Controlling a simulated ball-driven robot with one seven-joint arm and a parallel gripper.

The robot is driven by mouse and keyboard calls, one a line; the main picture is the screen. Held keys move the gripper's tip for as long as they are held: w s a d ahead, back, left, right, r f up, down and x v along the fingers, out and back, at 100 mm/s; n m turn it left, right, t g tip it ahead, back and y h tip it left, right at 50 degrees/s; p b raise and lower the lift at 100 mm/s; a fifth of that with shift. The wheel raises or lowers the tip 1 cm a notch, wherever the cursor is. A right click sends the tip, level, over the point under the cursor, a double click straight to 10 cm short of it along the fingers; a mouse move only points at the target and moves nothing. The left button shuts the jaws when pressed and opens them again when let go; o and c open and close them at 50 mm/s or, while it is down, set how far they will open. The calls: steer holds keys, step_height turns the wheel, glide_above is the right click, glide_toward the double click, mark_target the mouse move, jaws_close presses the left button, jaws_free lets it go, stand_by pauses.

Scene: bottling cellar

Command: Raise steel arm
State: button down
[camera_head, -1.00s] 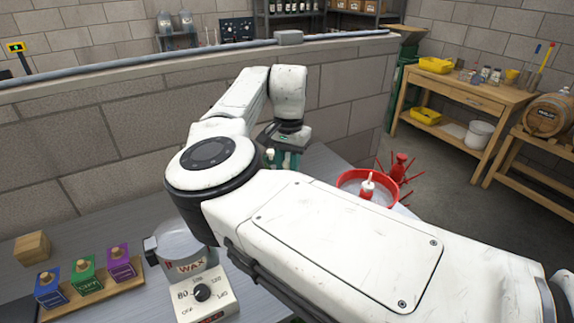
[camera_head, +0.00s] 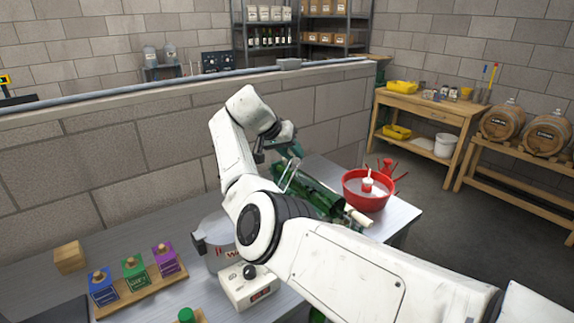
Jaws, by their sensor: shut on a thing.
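A thin steel arm (camera_head: 289,178) rises at a slant from a green device (camera_head: 322,197) on the bench, just behind my forearm. My gripper (camera_head: 294,154) is at the upper end of this arm and appears shut on it. The fingertips are small and partly hidden, so the exact contact is unclear. The green device lies lengthwise, with a pale wooden handle (camera_head: 357,216) at its right end. My arm hides its lower left part.
A red basin (camera_head: 368,189) with a red and white item stands right of the device. The wax pot (camera_head: 217,256), partly hidden, and a wooden rack (camera_head: 150,291) of coloured boxes are at left. A block wall (camera_head: 100,170) runs behind the bench.

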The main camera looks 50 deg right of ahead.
steer(key=w+a+f+g+h+b, duration=0.1)
steer(key=w+a+g+h+b, duration=0.1)
steer(key=a+h+b, duration=0.6)
steer(key=a+b, duration=0.1)
steer(key=b, duration=0.2)
steer(key=shift+w+a+f+h, duration=0.25)
steer(key=shift+w+a+h, duration=0.05)
steer(key=shift+w+a, duration=0.1)
steer(key=c, duration=1.1)
jaws_free()
steer(key=shift+d, duration=0.1)
steer(key=shift+o, duration=1)
steer(key=shift+r+g, duration=0.15)
steer(key=shift+g, duration=0.15)
steer(key=f+b+v, duration=0.1)
steer(key=b+v, duration=0.1)
steer(key=v, duration=0.8)
steer(key=shift+a+r, duration=0.4)
steer(key=shift+r, duration=0.05)
